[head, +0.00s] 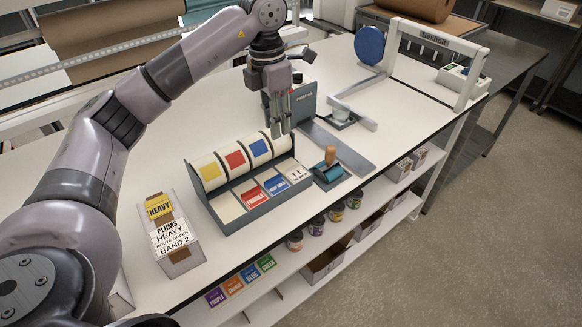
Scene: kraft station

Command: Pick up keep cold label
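A grey label dispenser (228,222) stands on the white bench with a row of rolls along its back. In front lie a pale label, a red label (254,198), a blue label (277,185) and a white label with black arrows (296,172). The print is too small to read surely; the blue one looks like the keep cold label. My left gripper (280,132) points down over the back right end of the dispenser, above and apart from the labels. Its fingers look close together, with nothing visible between them. My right gripper is not in view.
A box marked plums and heavy (173,237) stands left of the dispenser. A grey machine (301,104) stands behind. A shelf with small tins (317,226) runs below the front edge.

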